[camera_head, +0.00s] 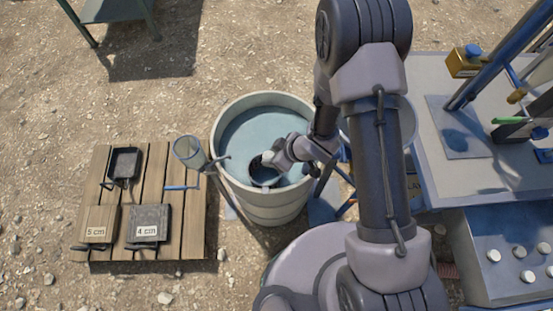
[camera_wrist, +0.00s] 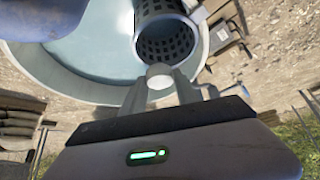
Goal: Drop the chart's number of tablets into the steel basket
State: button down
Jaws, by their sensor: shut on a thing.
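My gripper (camera_wrist: 160,88) is shut on a white, rounded tablet (camera_wrist: 159,74), which shows between its fingertips in the wrist view. The steel basket (camera_wrist: 168,42) is a dark perforated cylinder just beyond the fingertips. In the head view the basket (camera_head: 262,178) sits in the round tank of grey-blue water, and my gripper (camera_head: 268,158) is over its opening. Several more white tablets (camera_head: 493,255) sit apart on a grey surface at the lower right. I cannot make out the chart. The inside bottom of the basket is not clear.
The pale tank (camera_head: 262,208) stands mid-view. A grey bench (camera_head: 440,185) stands at right.

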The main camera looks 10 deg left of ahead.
notch_tip(320, 180, down, 6)
jog(key=b, duration=0.4)
jog(key=shift+s+a+b, duration=0.15)
jog(key=shift+b, duration=0.15)
jog(key=c, duration=0.9)
grip_release()
jog(key=shift+o, duration=0.2)
jog(key=p+v, duration=0.4)
jog(key=v, duration=0.8)
jog(key=shift+p, duration=0.3)
